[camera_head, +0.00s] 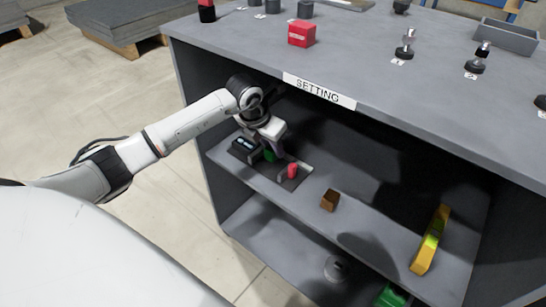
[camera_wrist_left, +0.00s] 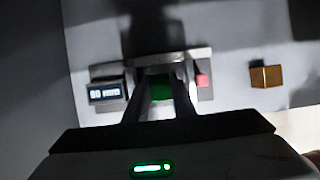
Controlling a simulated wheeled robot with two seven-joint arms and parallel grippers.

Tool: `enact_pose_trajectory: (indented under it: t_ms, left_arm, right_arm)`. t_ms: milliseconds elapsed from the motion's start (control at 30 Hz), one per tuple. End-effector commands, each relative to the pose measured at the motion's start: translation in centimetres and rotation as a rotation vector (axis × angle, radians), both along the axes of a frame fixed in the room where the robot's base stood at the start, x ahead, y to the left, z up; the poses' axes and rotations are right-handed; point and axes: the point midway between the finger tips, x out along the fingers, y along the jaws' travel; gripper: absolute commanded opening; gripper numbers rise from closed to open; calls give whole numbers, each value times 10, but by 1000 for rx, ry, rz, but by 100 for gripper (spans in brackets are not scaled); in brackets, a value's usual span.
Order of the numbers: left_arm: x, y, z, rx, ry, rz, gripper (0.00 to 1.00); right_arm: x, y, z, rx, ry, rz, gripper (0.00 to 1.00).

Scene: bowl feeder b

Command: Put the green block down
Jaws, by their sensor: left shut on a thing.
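My left gripper (camera_head: 273,152) reaches into the upper shelf of the grey cabinet, under the SETTING label. It is shut on the green block (camera_wrist_left: 162,91), which shows between its two fingers in the left wrist view. In the head view only a small part of the green block (camera_head: 270,155) shows; the gripper hides the rest. The block is at a small grey device with a digital display (camera_wrist_left: 106,93) on its left and a red part (camera_wrist_left: 203,80) on its right. I cannot tell whether the block touches the device. My right gripper is not in view.
On the same shelf (camera_head: 375,235) lie a brown block (camera_head: 330,200) and a yellow level (camera_head: 431,240). The tabletop (camera_head: 400,85) above holds a red box (camera_head: 302,33), several dark knobs and a grey tray (camera_head: 506,37). The shelf between brown block and level is clear.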

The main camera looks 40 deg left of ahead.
Motion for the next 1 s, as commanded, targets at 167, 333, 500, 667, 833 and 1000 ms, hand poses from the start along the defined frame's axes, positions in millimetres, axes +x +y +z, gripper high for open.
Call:
enact_pose_trajectory:
  t_ms: [167, 333, 500, 667, 833, 1000]
  left_arm:
    - [0, 0, -17, 1, 3, -1, 0]
    - [0, 0, -36, 0, 1, 0, 0]
    - [1, 0, -35, 1, 0, -1, 0]
    - [0, 0, -38, 1, 1, -1, 25]
    - [0, 0, -37, 1, 1, 0, 42]
    - [0, 0, -37, 1, 1, 0, 42]
  right_arm:
    - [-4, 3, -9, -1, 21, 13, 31]
    - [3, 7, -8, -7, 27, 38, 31]
    - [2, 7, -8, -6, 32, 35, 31]
    - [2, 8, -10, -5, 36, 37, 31]
    - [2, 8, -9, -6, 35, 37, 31]
    - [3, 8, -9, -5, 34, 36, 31]
